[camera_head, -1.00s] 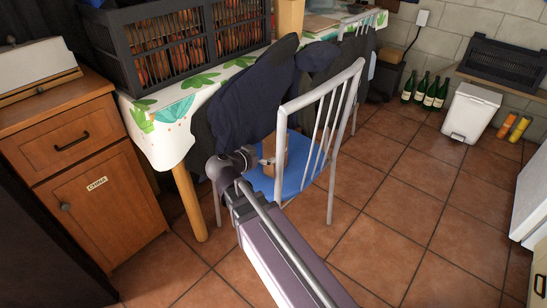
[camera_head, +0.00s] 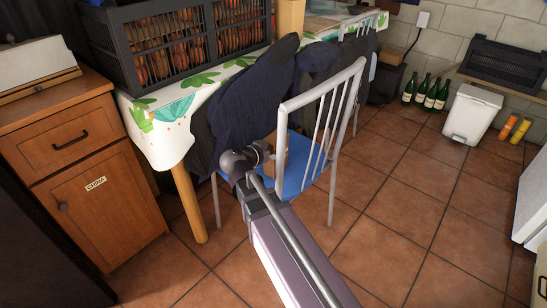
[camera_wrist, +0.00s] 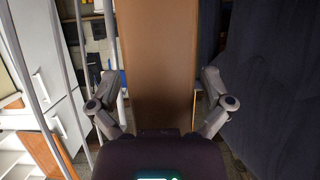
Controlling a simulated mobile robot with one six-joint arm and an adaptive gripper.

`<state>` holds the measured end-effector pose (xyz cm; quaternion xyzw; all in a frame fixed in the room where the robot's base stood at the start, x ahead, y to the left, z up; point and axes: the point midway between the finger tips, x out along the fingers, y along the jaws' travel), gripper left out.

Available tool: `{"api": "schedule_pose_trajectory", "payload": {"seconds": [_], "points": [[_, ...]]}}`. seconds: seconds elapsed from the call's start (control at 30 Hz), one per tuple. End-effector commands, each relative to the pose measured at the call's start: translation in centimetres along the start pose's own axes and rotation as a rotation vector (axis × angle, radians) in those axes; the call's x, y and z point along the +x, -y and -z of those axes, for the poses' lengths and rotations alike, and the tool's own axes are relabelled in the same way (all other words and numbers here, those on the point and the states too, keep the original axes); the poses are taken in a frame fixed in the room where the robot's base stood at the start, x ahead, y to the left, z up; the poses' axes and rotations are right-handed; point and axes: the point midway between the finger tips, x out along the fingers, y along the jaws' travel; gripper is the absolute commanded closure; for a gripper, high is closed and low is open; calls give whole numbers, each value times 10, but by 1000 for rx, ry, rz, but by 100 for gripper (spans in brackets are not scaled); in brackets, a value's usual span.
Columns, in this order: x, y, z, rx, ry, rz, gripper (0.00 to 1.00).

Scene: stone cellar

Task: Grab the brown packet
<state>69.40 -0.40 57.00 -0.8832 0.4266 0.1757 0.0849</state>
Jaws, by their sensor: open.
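The brown packet (camera_wrist: 158,60) stands tall and upright in the middle of the wrist view, close in front of my palm. My gripper (camera_wrist: 160,82) is open, with one finger on each side of the packet. A gap shows between the packet and each finger. In the head view the end of my arm is over the blue chair seat (camera_head: 297,170), and hides most or all of the packet there.
A dark jacket (camera_head: 240,105) hangs close to my gripper's left in the head view. The white chair's back bars (camera_head: 322,105) rise close on the right. A table with a leafy cloth (camera_head: 165,112) bears a black crate (camera_head: 122,65).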

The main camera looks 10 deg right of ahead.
Motion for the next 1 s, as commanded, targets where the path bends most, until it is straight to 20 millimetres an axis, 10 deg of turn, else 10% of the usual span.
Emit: {"api": "schedule_pose_trajectory", "payload": {"seconds": [0.63,0.93,1.0], "points": [[5,0,0,0,0,-1,0],[5,-1,0,1,0,-1,86],[5,-1,1,0,0,-1,90]]}}
